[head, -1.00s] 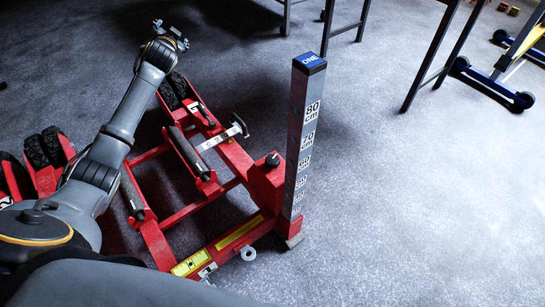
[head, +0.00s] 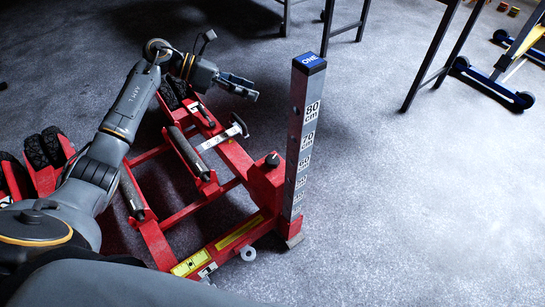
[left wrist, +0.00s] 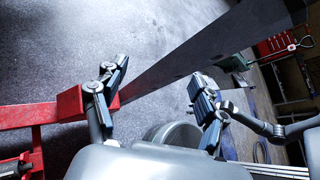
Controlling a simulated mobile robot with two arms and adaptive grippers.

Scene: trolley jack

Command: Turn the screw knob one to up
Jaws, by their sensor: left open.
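The red trolley jack (head: 240,158) stands on the grey floor. Its upright grey post (head: 299,140) has height marks and a blue cap (head: 309,62) reading "ONE". A small black knob (head: 272,159) tops the red block beside the post; I cannot tell if this is screw knob one. A T-shaped handle (head: 238,127) is on the frame. My left gripper (head: 250,88) is open and empty, left of the post's top and apart from it. In the left wrist view its spread fingers (left wrist: 158,75) show, with the dark post (left wrist: 205,50) beyond. My right gripper is out of view.
Black rollers (head: 190,155) and black wheels (head: 45,148) are on the jack's left side. Dark table legs (head: 432,55) stand at the back. A blue wheeled stand (head: 490,83) is at the far right. The floor right of the post is clear.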

